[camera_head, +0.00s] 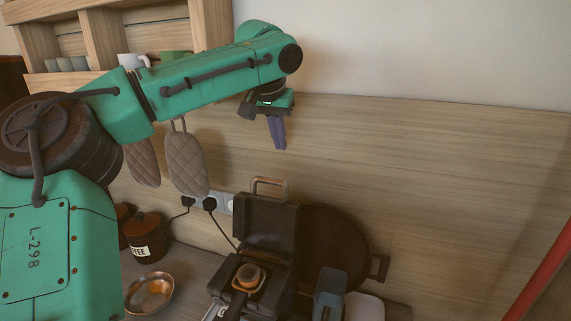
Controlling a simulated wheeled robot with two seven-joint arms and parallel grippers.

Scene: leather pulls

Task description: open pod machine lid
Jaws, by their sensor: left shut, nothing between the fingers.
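The pod machine (231,285) stands on the counter at the lower middle, a dark boxy machine. Its lid (265,222) stands raised, nearly upright, with a copper-coloured handle (268,182) at its top. The open top shows an orange-rimmed holder with a round piece (249,276) in it. My left gripper (278,147) hangs from the arm above the lid, pointing down, well clear of the handle. Its purple fingers are together and hold nothing. My right gripper is not in view.
A dark round pan (333,248) leans on the wall behind the machine. A blue-grey object (328,291) stands at its right. A metal bowl (149,293) and a coffee canister (144,235) are at the left. Quilted mitts (186,165) hang below the shelf. The upper right wall is clear.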

